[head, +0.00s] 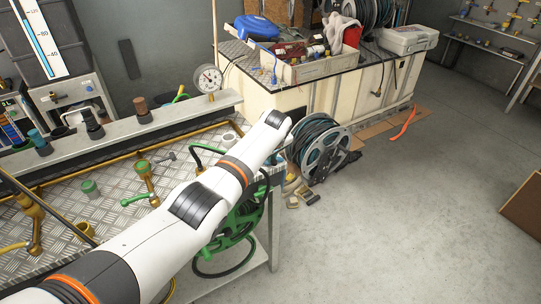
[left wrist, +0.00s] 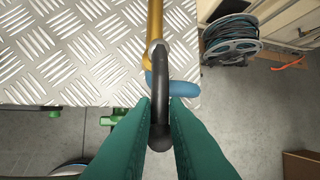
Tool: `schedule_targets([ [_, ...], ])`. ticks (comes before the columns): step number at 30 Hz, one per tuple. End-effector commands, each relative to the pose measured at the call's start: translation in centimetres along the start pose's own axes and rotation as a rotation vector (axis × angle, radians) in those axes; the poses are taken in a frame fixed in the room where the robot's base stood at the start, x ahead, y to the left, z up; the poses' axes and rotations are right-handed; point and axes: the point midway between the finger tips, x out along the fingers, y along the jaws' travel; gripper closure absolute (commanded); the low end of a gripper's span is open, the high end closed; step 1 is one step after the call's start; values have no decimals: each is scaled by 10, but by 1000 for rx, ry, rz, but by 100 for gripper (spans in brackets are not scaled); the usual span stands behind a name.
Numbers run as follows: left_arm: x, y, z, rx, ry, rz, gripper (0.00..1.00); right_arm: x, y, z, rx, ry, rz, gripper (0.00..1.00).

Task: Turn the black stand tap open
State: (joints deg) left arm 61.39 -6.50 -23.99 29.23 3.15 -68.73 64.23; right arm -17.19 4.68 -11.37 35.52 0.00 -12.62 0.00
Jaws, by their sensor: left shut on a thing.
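The black tap lever (left wrist: 160,78) shows in the left wrist view, running from a metal collar at the end of a brass pipe (left wrist: 155,22) toward my gripper. My left gripper (left wrist: 161,106) has its two green fingers on either side of the lever and is shut on it near its rounded outer end. A blue piece (left wrist: 183,88) sticks out to the right just behind the lever. In the head view my left arm reaches over the bench corner and hides the tap and the fingers. My right gripper is in neither view.
The checker-plate bench (head: 120,225) carries other taps, one with a green handle (head: 134,200), and a gauge (head: 208,79) at the back. A hose reel (head: 318,148) stands on the floor beyond the bench corner. The floor to the right is mostly clear.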

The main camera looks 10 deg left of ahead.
Motion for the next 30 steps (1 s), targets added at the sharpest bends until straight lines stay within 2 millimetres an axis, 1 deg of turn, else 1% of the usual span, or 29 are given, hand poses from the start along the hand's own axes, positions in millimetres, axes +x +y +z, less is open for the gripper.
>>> schedule_targets([
  [1, 3, 1, -6, 1, 12, 3, 82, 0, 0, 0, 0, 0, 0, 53],
  [4, 2, 1, -5, 1, 10, 3, 66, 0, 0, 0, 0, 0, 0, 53],
  [13, 0, 0, -2, 0, 4, 0, 65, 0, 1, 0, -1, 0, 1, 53],
  [17, -6, -1, -1, 1, 4, -2, 65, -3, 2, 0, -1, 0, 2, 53],
  [20, -16, -2, -1, 1, 3, -3, 65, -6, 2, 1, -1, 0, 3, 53],
  [24, -34, 0, -1, 0, 2, -2, 65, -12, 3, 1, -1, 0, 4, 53],
  [30, -67, -1, -2, 1, 3, -5, 65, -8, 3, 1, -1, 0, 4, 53],
])
